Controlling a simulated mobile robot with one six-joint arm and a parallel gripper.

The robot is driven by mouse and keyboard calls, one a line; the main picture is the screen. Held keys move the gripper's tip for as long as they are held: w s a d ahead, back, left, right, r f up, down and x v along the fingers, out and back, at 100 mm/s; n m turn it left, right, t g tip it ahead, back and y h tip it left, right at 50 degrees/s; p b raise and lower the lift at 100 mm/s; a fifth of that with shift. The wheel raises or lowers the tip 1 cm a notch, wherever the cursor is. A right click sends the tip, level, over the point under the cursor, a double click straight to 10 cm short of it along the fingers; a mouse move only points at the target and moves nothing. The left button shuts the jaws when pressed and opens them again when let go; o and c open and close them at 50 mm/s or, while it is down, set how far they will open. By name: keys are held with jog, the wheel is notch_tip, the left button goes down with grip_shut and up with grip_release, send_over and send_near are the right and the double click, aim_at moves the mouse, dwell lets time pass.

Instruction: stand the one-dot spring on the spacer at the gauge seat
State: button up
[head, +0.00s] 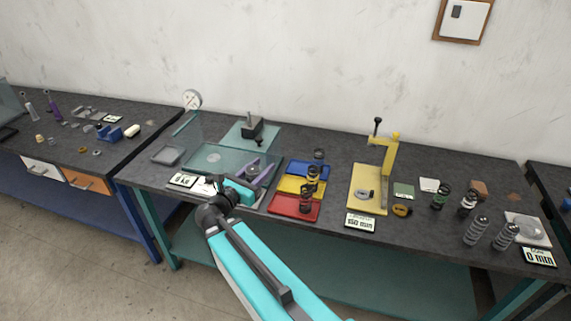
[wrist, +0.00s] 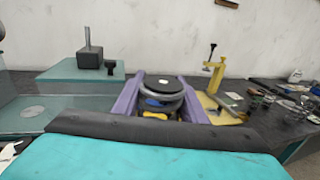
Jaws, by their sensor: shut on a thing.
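My gripper (wrist: 160,92) has two purple fingers, shut on a coil spring (wrist: 166,103) with a dark round top. One pale mark shows on that top. In the head view my gripper (head: 261,172) is over the glassy plate left of the coloured trays; the held spring cannot be made out there. A yellow gauge stand (head: 387,160) with a black knob stands to the right, behind a 150 mm display (head: 360,221). A grey ring (head: 363,194), seemingly the spacer, lies on its base. The stand also shows in the wrist view (wrist: 214,76), right of the fingers.
Blue (head: 296,169), yellow (head: 289,186) and red (head: 283,206) trays with springs lie between my gripper and the stand. More springs (head: 476,231) stand further right. A dark block (head: 252,129) is at the back.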

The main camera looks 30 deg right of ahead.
jog(key=w+a+f+n+t+y+b, duration=0.1)
jog(key=w+a+f+n+t+b, duration=0.1)
jog(key=a, duration=1.1)
jog(key=a+f+t+y+b, duration=0.1)
jog(key=a+f+b, duration=0.7)
jog(key=f+b, duration=0.3)
jog(key=shift+s+f+n+t, duration=0.2)
jog(key=shift+s+n+t, duration=0.1)
jog(key=shift+n, duration=0.1)
jog(key=shift+a, duration=0.3)
